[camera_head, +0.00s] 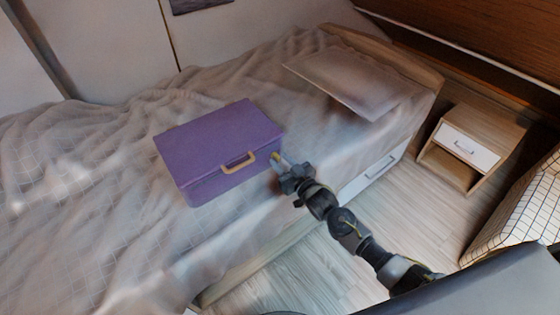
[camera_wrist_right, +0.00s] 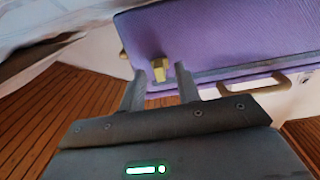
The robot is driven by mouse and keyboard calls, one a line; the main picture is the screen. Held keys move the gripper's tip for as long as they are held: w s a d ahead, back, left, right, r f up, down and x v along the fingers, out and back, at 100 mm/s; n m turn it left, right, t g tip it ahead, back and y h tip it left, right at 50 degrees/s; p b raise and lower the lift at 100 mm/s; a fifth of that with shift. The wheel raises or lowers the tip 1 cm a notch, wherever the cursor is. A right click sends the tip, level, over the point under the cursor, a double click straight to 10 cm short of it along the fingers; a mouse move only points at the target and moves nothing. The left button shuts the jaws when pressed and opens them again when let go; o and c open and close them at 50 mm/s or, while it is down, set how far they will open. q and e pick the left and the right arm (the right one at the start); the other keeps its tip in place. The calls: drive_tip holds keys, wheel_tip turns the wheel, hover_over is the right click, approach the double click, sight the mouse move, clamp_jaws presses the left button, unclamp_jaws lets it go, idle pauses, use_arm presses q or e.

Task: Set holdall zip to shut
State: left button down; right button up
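The holdall (camera_head: 215,150) is a purple box-shaped case on the bed, its top lying flat. A tan handle (camera_head: 239,162) is on its front side. In the right wrist view, the purple holdall (camera_wrist_right: 225,40) fills the top, with a small yellow zip tab (camera_wrist_right: 159,69) on its side. My right gripper (camera_head: 279,160) is at the holdall's right front corner. In the wrist view, its fingers (camera_wrist_right: 160,76) are apart, with the tab between or just beyond their tips. I cannot tell whether they touch it. My left gripper is not in view.
The bed (camera_head: 75,200) has a rumpled checked cover, and a pillow (camera_head: 345,80) lies at its far right. A nightstand (camera_head: 470,145) stands to the right. A checked item (camera_head: 520,215) is at the right edge. Wooden floor lies between.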

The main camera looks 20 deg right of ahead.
drive_tip(key=shift+w+a, duration=0.2)
drive_tip(key=shift+w, duration=0.2)
clamp_jaws()
